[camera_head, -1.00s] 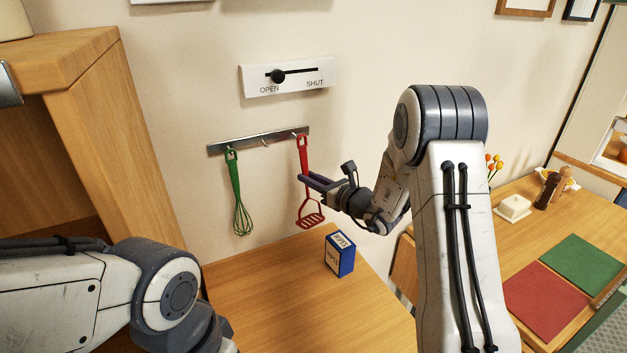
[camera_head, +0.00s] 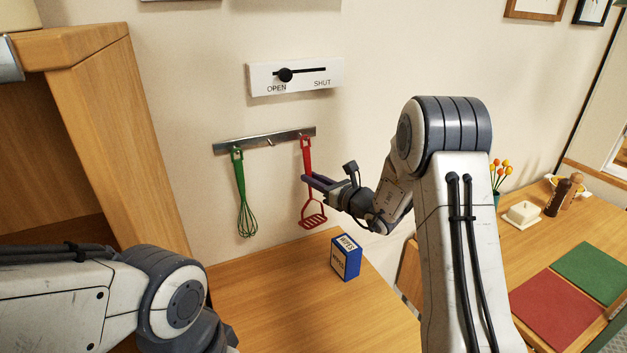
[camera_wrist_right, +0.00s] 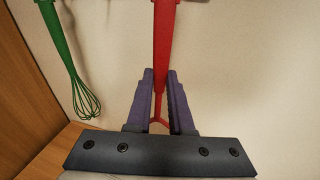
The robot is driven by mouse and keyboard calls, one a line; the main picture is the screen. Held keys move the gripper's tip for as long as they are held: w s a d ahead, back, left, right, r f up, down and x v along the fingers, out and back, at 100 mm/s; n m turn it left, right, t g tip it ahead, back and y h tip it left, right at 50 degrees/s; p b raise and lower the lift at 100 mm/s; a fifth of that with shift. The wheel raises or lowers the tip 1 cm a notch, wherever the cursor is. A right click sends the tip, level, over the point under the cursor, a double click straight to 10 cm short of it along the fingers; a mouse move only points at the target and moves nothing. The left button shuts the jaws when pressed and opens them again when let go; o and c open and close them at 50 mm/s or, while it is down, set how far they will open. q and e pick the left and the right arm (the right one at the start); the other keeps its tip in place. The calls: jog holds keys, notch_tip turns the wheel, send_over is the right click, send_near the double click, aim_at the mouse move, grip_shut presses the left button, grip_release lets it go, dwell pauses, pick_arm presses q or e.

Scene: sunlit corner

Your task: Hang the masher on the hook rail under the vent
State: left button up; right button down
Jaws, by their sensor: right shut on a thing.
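The red masher (camera_head: 312,212) hangs upright, head down, in front of the wall. My right gripper (camera_head: 307,179) is shut on its handle, which also shows between the fingers in the right wrist view (camera_wrist_right: 164,50). The masher's top loop is at the right end of the metal hook rail (camera_head: 262,142), in front of it in the picture. I cannot tell whether the loop is on the hook there. The vent (camera_head: 310,76), a white plate with a black slider knob at OPEN, is above the rail. My left gripper is out of view.
A green whisk (camera_head: 239,185) hangs on the rail's left hook, and the middle hook (camera_head: 269,142) is bare. A blue box (camera_head: 346,258) stands on the wooden counter (camera_head: 290,300) below. A wooden cabinet (camera_head: 130,140) is at left.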

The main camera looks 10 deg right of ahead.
jog(key=shift+f, duration=0.3)
